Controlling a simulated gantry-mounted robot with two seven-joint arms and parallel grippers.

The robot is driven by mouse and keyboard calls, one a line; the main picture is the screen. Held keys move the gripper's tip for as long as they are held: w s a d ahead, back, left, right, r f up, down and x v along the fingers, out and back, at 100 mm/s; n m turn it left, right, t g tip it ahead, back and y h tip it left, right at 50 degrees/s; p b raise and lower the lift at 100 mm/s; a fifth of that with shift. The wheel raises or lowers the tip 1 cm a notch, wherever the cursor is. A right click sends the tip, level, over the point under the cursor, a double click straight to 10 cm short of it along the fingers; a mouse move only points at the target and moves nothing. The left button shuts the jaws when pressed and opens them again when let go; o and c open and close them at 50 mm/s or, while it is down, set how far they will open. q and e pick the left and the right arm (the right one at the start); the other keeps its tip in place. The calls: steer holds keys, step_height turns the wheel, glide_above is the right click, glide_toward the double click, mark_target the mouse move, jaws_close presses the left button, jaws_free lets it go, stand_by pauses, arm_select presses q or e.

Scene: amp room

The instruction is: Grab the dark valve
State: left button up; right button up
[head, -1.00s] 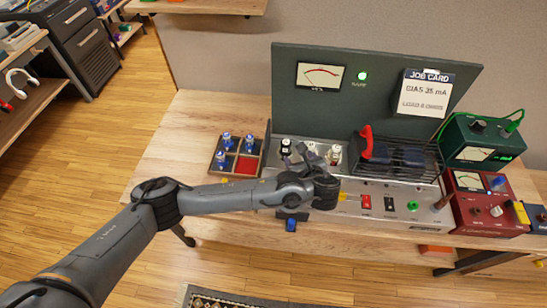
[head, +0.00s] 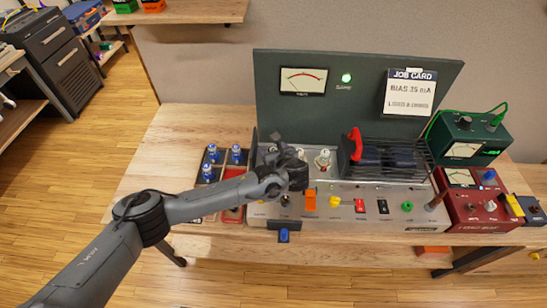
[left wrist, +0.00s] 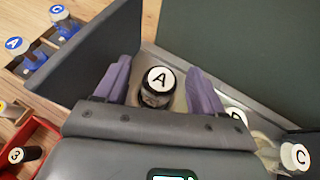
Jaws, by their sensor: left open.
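The dark valve (left wrist: 157,88) has a black body and a white top marked A, and sits upright in the amp chassis in the left wrist view. My left gripper (left wrist: 158,82) is open, with one purple finger on each side of the valve; I cannot tell whether they touch it. In the head view my left gripper (head: 286,150) is over the left end of the chassis and largely hides this valve. A pale valve marked C (left wrist: 295,157) and a partly hidden one marked B (left wrist: 238,116) stand to its right. My right gripper is not in view.
A tray of blue-capped valves (head: 212,153) is left of the amp. The dark upright panel (head: 270,90) rises behind the valves. A wire cage with a red handle (head: 355,144) is to the right, then green (head: 470,135) and red (head: 470,200) meter boxes.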

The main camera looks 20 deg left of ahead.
arm_select(q)
steer(key=shift+x, duration=0.9)
steer(key=c, duration=1.1)
steer(key=shift+r, duration=0.15)
